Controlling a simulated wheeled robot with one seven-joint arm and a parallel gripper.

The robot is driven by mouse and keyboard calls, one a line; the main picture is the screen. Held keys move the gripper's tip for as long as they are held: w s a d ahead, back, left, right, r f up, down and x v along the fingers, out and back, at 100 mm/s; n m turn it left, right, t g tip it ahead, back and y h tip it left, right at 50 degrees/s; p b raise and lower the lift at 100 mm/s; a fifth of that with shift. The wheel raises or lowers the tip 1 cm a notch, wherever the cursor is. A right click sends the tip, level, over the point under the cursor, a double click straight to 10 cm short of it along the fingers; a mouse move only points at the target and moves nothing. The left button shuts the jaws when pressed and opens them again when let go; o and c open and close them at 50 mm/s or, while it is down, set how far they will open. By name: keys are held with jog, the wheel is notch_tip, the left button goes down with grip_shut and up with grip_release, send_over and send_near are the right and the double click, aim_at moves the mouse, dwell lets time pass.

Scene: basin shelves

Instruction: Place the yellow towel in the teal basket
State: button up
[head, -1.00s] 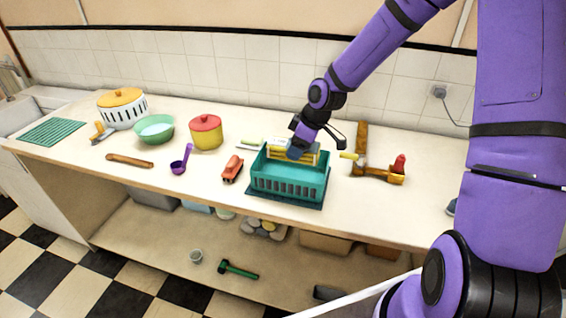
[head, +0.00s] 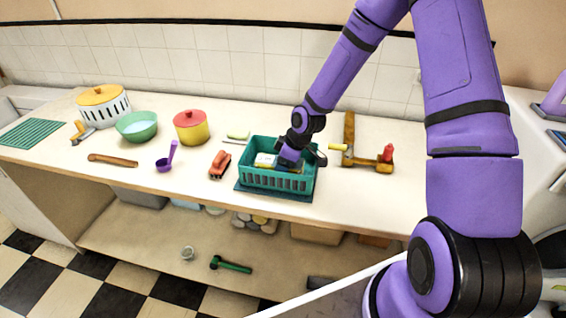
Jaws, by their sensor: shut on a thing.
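The teal basket (head: 276,181) stands on a dark teal mat (head: 250,189) near the counter's front edge. My gripper (head: 289,161) reaches down into the basket from above, at its right half. The yellow towel (head: 297,170) shows only as a small yellow-brown patch under the gripper, inside the basket. The gripper is shut on it, though the fingertips are mostly hidden by the hand and basket wall. A whitish item (head: 265,160) is in the basket beside the gripper, on the left.
A red sander-like tool (head: 220,164) and a purple ladle (head: 168,158) lie left of the basket. A red-lidded yellow pot (head: 191,128) and a green bowl (head: 137,126) stand behind. Wooden tools (head: 370,163) lie to the right. The counter's far right is clear.

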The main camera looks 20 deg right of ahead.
jog(key=o, duration=1)
jog(key=shift+f, duration=0.1)
jog(key=shift+c, duration=0.2)
jog(key=v, duration=1.1)
jog(key=shift+d, duration=0.1)
jog(key=s+d+r+m+t+h, duration=0.1)
jog(key=s+r+m+h, duration=0.2)
jog(key=s+r, duration=0.55)
jog(key=s+d+r+m+h, duration=0.15)
jog(key=s+r+m, duration=0.35)
jog(key=r, duration=0.7)
jog(key=s+r+m+t, duration=0.1)
jog(key=s+r, duration=0.3)
jog(key=s, duration=0.3)
jog(key=s+r+m, duration=0.2)
jog(key=s+r, duration=0.2)
jog(key=s, duration=0.4)
jog(key=shift+t+y, duration=0.4)
jog(key=shift+y, duration=0.05)
